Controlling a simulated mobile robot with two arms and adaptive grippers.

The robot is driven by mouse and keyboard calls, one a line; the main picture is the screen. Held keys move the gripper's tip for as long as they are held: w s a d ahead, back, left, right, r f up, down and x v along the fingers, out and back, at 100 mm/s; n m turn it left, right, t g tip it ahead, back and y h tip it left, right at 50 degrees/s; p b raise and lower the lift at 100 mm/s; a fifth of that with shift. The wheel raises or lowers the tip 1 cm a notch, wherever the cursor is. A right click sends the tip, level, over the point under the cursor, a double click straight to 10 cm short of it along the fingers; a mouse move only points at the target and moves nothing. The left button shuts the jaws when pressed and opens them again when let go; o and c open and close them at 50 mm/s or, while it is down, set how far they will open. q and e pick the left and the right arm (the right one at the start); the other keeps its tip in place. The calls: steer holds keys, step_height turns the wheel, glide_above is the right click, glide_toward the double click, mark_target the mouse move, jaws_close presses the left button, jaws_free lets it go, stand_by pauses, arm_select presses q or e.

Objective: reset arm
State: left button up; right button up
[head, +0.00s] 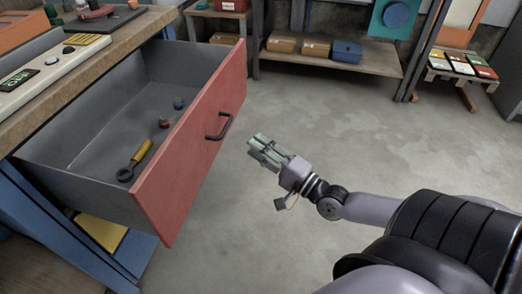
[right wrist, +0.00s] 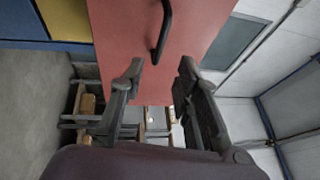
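My right gripper (head: 261,149) is in the middle of the head view, over bare floor and to the right of the red drawer front (head: 195,140). It is apart from the dark drawer handle (head: 220,126) and holds nothing. In the right wrist view its two fingers (right wrist: 160,67) stand apart with an empty gap, and the red front with the handle (right wrist: 164,32) shows beyond them. The drawer is pulled out. My left arm and left gripper are not in view.
In the drawer lie a yellow-handled tool (head: 135,160) and small red (head: 164,122) and blue (head: 178,103) pieces. The workbench (head: 110,38) is at left. A low shelf (head: 370,62) with boxes stands at the back. The concrete floor (head: 350,130) is clear.

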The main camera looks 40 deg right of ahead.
steer(key=shift+s+d, duration=0.1)
steer(key=shift+s, duration=0.2)
steer(key=shift+f, duration=0.1)
